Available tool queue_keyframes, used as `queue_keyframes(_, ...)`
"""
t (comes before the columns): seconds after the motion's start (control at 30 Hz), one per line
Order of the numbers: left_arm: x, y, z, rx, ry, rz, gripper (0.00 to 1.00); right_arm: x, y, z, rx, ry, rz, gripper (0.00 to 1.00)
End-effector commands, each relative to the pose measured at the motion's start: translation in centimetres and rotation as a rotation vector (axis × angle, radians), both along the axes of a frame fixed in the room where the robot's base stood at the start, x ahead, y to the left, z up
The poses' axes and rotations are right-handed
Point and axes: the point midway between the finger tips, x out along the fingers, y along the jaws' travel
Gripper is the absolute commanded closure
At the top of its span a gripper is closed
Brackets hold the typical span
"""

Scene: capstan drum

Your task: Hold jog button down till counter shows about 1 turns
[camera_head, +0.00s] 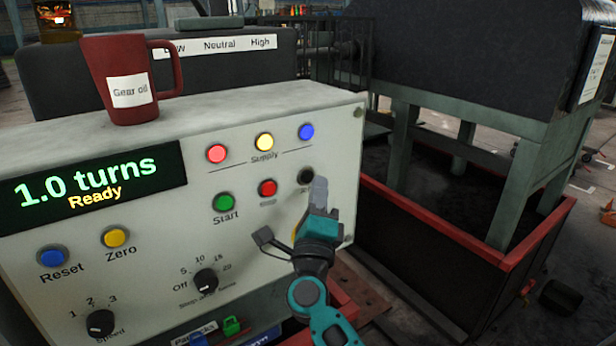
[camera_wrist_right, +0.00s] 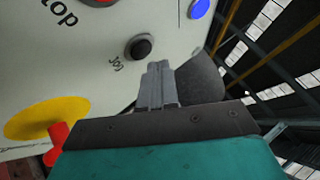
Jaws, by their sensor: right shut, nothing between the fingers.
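The black jog button (camera_head: 306,176) is on the white panel, right of the red stop button (camera_head: 267,188). In the right wrist view the jog button (camera_wrist_right: 139,46) shows whole beside the word "Jog", just beyond my fingertips. My right gripper (camera_head: 319,184) is shut and empty, its fingers just below and right of the button. In the right wrist view the fingertips (camera_wrist_right: 158,68) look apart from the button, though the exact gap is hard to tell. The counter display (camera_head: 92,187) reads "1.0 turns" and "Ready". My left gripper is not in view.
A red "Gear oil" mug (camera_head: 118,80) stands on top of the panel box. A green start button (camera_head: 223,202), supply lights and knobs share the panel front. A red-edged bin (camera_head: 500,270) with a grey frame stands at the right.

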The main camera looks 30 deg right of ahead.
Motion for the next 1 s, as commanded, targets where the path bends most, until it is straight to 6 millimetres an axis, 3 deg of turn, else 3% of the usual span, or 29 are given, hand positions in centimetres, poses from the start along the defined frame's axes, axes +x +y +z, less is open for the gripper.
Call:
queue_keyframes(0.5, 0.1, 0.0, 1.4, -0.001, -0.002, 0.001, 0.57, -4.6, -0.4, 0.0, -0.001, 0.002, -0.001, 1.00)
queue_keyframes(1.0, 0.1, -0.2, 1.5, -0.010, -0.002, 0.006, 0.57, -4.9, -0.4, 0.0, 0.000, 0.000, 0.000, 1.00)
